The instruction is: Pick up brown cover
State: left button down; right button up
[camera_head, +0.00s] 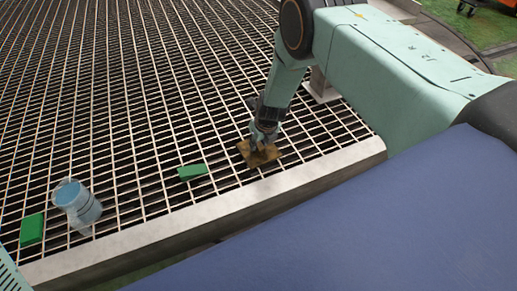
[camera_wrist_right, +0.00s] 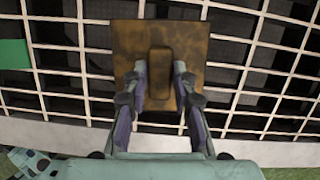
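The brown cover (camera_head: 262,159) is a flat, square, worn brown plate lying on the metal grating, close to its front edge. In the right wrist view the cover (camera_wrist_right: 190,40) has a raised block-like handle (camera_wrist_right: 160,72) in its middle. My right gripper (camera_head: 263,138) is right above the cover and hides part of it in the head view. In the wrist view the right gripper (camera_wrist_right: 160,78) has its fingers apart, one on each side of the handle, with small gaps showing. My left gripper is not in view.
A green block (camera_head: 192,172) lies left of the cover on the grating (camera_head: 130,120). A bluish cup-like container (camera_head: 78,205) and another green block (camera_head: 31,230) are further left. A pale metal edge beam (camera_head: 200,215) runs along the front. A blue surface (camera_head: 340,230) fills the lower right.

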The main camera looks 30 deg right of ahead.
aim_at(259, 144)
grip_shut()
dwell(0.3)
jog(key=shift+r, duration=0.1)
notch_tip(259, 144, up, 10)
jog(key=p, duration=0.7)
